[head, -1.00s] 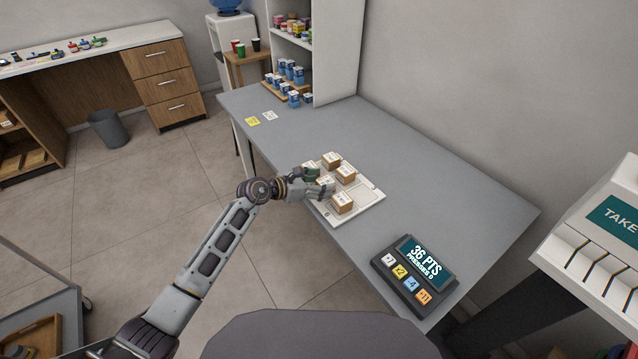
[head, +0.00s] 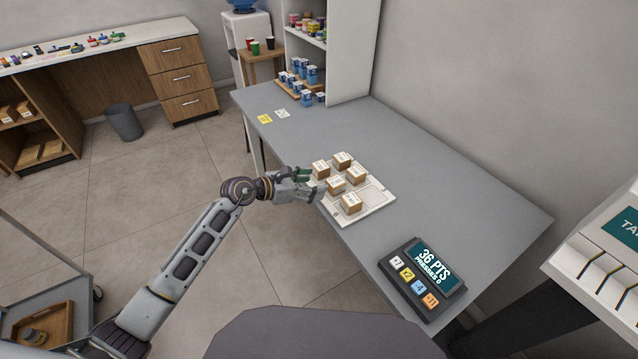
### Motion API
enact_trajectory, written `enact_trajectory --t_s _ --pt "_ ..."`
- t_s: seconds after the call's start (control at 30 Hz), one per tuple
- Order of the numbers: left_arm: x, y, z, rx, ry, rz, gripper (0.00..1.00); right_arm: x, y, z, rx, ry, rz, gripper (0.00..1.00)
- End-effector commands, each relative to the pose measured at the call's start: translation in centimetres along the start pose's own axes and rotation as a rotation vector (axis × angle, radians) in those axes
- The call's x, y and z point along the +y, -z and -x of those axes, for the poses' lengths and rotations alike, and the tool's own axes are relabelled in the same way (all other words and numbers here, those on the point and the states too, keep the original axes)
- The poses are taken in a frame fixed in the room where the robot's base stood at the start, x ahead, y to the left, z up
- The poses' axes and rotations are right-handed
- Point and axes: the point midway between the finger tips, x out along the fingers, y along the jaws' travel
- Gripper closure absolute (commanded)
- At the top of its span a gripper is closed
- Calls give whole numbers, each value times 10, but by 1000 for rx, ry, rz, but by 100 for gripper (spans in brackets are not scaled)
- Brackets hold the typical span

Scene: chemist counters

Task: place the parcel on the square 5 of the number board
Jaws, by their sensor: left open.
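The number board (head: 379,198) is a pale flat tray on the grey counter. One parcel (head: 320,170) stands at the board's left side, close to my left gripper. Another parcel (head: 336,186) stands just right of the fingertips. My left gripper (head: 313,184) is open at the board's left edge, with its fingers pointing at the parcels, and it seems to hold nothing. I cannot tell whether a fingertip touches a parcel. My right gripper is not in view.
A dark keypad device (head: 420,280) reading 36 PTS stands at the counter's near end. Yellow (head: 264,118) and white (head: 283,114) notes lie toward the far end, before blue-and-white boxes (head: 311,75). The counter (head: 440,190) is clear right of the board.

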Motion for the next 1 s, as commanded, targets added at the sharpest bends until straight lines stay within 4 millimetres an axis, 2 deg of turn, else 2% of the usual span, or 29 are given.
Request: enact_trajectory --t_s 0.3,0.5,1.0 --pt "0 1 33 1 0 -1 35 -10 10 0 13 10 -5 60" --pt "0 0 46 0 0 0 35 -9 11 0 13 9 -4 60" --pt "0 0 50 0 0 0 35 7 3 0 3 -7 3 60"
